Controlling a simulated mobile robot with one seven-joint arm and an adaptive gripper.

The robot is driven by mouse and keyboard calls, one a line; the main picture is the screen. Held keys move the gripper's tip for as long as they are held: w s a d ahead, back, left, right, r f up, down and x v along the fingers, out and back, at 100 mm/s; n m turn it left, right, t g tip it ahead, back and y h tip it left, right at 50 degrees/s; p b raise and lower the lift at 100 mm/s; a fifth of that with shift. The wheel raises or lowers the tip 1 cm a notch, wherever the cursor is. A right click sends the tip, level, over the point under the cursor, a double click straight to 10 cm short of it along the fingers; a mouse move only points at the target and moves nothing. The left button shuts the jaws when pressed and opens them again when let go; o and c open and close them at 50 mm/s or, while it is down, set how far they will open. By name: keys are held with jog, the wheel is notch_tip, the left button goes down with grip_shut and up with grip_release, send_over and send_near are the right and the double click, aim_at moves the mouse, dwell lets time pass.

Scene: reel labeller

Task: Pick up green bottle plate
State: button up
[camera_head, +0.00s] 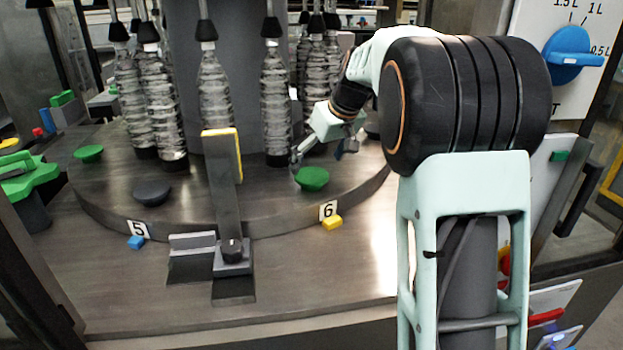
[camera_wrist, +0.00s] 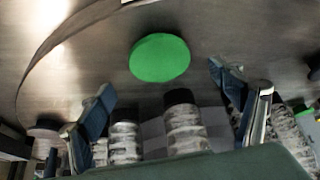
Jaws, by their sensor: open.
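A green bottle plate (camera_head: 312,178), a small round disc, sits on the rim of the round metal turntable (camera_head: 110,195), just above the label 6. It also shows as a green disc in the upper middle of the wrist view (camera_wrist: 160,57). My gripper (camera_head: 322,153) is open and empty above and behind this plate in the head view. In the wrist view my open fingers (camera_wrist: 163,85) stand wide apart, with the plate beyond them and between them. A second green plate (camera_head: 88,153) lies at the turntable's left, and a dark plate (camera_head: 152,192) is near the label 5.
Clear bottles (camera_head: 275,100) stand on dark plates close behind my gripper. An upright metal bracket with a yellow pad (camera_head: 222,160) stands left of the green plate.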

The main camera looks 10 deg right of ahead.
aim_at(312, 175)
jog(key=shift+s+p+x, duration=0.15)
jog(key=shift+x, duration=1.35)
jog(key=shift+s+p+x, duration=0.1)
jog(key=shift+p+x, duration=0.05)
jog(key=shift+x, duration=1.35)
jog(key=shift+f, duration=0.1)
jog(key=shift+c, duration=0.7)
jog(key=c, duration=1.3)
